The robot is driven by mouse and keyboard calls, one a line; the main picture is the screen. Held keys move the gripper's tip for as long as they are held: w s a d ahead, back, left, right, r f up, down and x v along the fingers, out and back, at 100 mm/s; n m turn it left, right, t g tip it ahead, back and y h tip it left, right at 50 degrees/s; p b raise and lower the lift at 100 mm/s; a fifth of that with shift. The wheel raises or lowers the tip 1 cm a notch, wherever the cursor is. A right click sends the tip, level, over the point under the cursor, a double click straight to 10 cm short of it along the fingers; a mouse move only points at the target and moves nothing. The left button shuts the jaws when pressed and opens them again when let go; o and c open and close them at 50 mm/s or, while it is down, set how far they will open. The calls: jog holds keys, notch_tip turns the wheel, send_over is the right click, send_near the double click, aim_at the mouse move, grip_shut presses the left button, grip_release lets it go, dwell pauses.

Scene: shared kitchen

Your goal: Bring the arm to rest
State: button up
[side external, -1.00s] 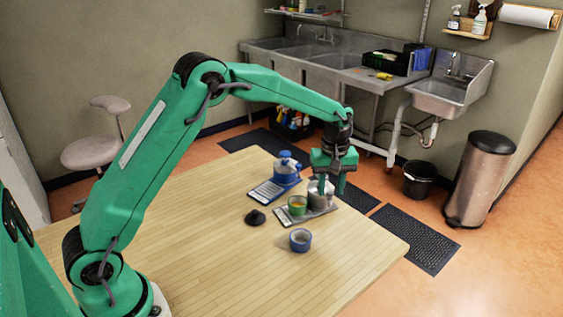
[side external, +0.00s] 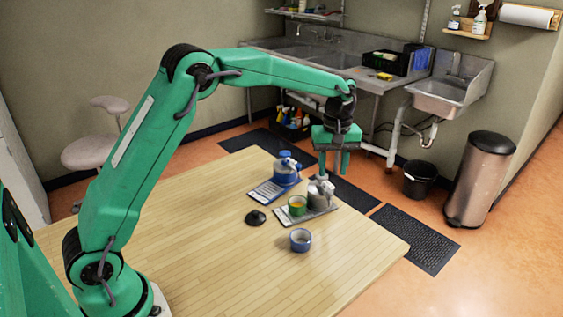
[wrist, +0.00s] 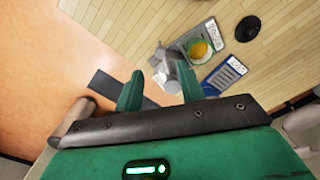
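My gripper (side external: 333,172) hangs fingers-down above the far right part of the wooden table. In the wrist view its two green fingers (wrist: 157,66) stand apart with nothing held. A silver-grey lidded container (side external: 320,194) sits below the fingers on a grey tray-like scale (side external: 318,214); it also shows beyond the fingertips in the wrist view (wrist: 172,72). A green cup with yellow-orange contents (side external: 297,205) stands to its left, also seen in the wrist view (wrist: 198,49). The arm reaches out over the table, bent at the elbow.
A small blue cup (side external: 300,240) and a black lid-like piece (side external: 255,217) lie on the wooden table (side external: 200,250). The table's front and left are clear.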

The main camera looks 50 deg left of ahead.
jog(key=shift+r, duration=0.75)
jog(key=s+a+r+m+t, duration=0.1)
jog(key=s+r+m, duration=0.2)
jog(key=s+r, duration=0.35)
jog(key=s+a+r+m+t, duration=0.1)
jog(key=s+r+m+t, duration=0.2)
jog(key=s, duration=0.6)
jog(key=s+f+m+t, duration=0.1)
jog(key=s+m, duration=0.4)
jog(key=s, duration=1.2)
jog(key=shift+a+f+t, duration=0.3)
jog(key=shift+a+f, duration=0.15)
